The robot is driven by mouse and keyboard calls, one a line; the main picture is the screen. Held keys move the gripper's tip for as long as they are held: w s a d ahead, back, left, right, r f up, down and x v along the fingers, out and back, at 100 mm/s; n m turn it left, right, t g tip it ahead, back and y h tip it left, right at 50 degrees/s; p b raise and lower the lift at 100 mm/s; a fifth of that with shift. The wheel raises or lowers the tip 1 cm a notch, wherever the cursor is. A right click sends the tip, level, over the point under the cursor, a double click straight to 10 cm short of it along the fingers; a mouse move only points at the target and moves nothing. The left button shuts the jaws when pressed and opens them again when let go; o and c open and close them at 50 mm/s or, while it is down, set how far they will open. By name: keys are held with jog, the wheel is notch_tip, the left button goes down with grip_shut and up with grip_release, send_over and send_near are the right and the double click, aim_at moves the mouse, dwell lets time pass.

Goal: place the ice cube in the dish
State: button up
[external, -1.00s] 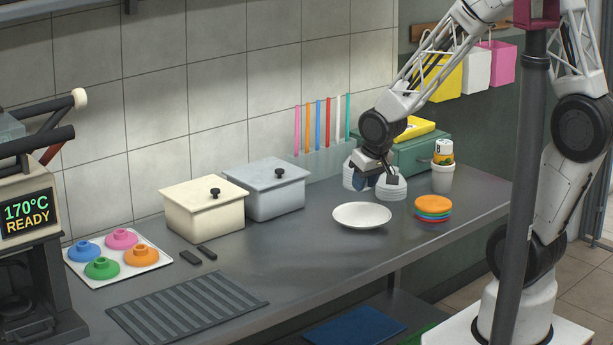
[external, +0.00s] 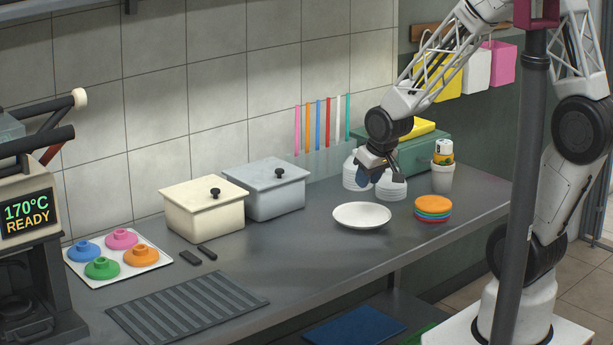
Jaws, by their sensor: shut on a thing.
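A round white dish (external: 362,215) lies on the grey counter, empty as far as I can see.
A grey lidded box (external: 270,195) stands to the left. The counter front-left of the dish is clear.

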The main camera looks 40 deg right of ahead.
aim_at(360, 217)
jog(key=shift+f, duration=3.95)
jog(key=o, duration=1)
notch_tip(360, 217, up, 7)
